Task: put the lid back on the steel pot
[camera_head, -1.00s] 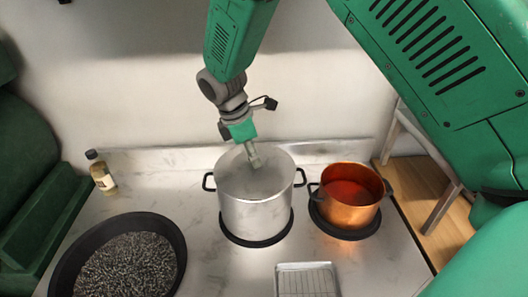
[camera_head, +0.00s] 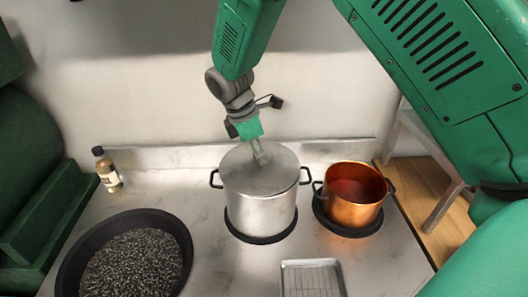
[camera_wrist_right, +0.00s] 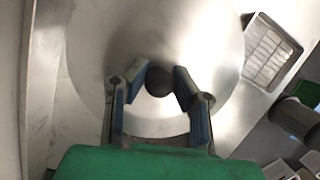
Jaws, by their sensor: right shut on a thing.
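The steel pot (camera_head: 262,212) stands on a round black burner at the middle of the counter, with a black handle on each side. The steel lid (camera_head: 245,172) covers the pot's mouth and looks about level with the rim; I cannot tell whether a thin gap remains. My right gripper (camera_head: 262,158) comes down from above over the lid. In the right wrist view the fingers of my right gripper (camera_wrist_right: 155,90) are shut on the dark round knob (camera_wrist_right: 160,80) at the middle of the lid (camera_wrist_right: 215,40). My left gripper is not in view.
A copper pot (camera_head: 352,208) with reddish contents stands on a burner close to the right. A black pan (camera_head: 185,250) of small dark pieces is at front left. A bottle (camera_head: 108,172) stands at back left. A metal tray with a rack (camera_head: 311,264) lies in front.

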